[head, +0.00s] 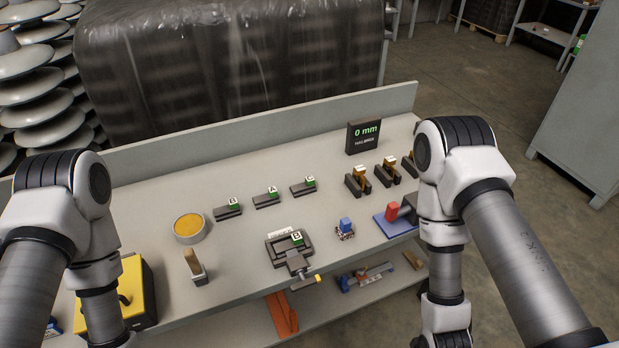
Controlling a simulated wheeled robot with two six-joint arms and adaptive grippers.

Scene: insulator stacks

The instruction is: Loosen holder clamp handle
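A dark grey holder clamp (289,252) is fixed at the front edge of the workbench, near the middle. A part with a green label marked B (297,238) sits in it. My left arm comes in from the left and my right arm from the right. Both arms bend downward at the sides of the bench, well apart from the clamp. The fingers of both grippers are out of view, below or hidden by the arms.
On the grey bench (240,265) stand a round yellow-topped dish (189,228), several labelled dark blocks, a wooden-handled brush (195,266), a blue-topped item (346,226) and a blue-based device (396,222). A display (363,136) reads 0 mm. Tools lie on the lower shelf.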

